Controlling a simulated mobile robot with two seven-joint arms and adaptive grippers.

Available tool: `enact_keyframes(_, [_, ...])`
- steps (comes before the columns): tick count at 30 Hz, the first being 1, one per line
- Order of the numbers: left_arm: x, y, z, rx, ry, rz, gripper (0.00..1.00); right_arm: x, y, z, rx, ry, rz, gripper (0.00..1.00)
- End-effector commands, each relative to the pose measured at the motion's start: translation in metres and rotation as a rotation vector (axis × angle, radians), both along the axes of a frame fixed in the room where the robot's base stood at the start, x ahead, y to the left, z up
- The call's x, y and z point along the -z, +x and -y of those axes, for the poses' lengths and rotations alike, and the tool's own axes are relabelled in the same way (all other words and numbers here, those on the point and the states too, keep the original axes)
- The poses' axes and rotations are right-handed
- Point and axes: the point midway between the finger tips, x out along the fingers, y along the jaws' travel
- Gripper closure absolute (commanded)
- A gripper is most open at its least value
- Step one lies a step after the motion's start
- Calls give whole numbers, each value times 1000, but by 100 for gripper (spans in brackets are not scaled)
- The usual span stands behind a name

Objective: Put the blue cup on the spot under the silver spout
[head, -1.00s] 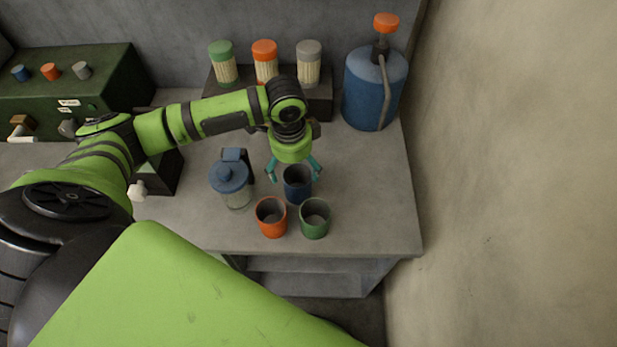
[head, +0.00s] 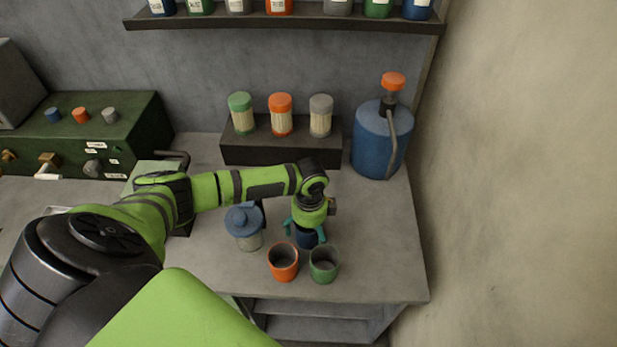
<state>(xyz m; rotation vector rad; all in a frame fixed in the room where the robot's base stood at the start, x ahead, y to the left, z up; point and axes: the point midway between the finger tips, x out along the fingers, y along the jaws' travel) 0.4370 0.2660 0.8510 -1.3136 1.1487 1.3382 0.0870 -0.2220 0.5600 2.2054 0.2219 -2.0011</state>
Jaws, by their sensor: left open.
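The blue cup (head: 306,240) stands on the grey counter, behind the orange cup (head: 283,263) and the green cup (head: 324,264). My left gripper (head: 305,233) is open and points down over the blue cup, its teal fingers at either side of the rim. The gripper hides the cup's top. On the green machine (head: 85,135) at the left, small taps show, one silver-grey (head: 93,167) and one brass-coloured (head: 49,160). The spot under the silver spout is hidden or cannot be made out. My right gripper is not in view.
A blue-lidded jar (head: 246,230) stands just left of the blue cup. A dark stand with three capped containers (head: 281,115) and a blue pump jug (head: 379,145) are at the back. A shelf of bottles (head: 300,23) hangs above. A wall closes off the right.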

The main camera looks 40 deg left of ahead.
Motion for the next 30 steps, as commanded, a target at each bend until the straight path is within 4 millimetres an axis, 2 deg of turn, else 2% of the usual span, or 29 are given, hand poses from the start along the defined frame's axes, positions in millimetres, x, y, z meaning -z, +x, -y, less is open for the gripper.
enact_keyframes(5, [1, 0, 0, 0, 0, 1, 9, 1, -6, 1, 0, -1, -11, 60])
enact_keyframes(6, [1, 0, 0, 0, 0, 1, 13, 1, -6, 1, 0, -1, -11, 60])
enact_keyframes(8, [1, 0, 0, 0, 0, 1, 37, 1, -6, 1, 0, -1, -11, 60])
enact_keyframes(9, [1, 0, 0, -1, 0, 1, 53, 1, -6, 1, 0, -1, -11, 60])
enact_keyframes(11, [1, 0, 0, -1, 0, 1, 73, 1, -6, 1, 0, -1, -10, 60])
enact_keyframes(14, [1, 0, 0, -1, 0, 0, 73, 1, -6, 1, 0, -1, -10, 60])
enact_keyframes(15, [1, 0, 0, -1, 0, 0, 79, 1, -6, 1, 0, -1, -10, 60])
enact_keyframes(23, [-3, 0, 0, 0, -1, 1, 79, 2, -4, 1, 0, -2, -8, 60])
enact_keyframes(26, [-16, 1, -1, -1, 0, 4, 79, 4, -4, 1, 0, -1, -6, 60])
enact_keyframes(30, [-44, 2, 0, 0, 0, 7, 79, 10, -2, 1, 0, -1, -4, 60])
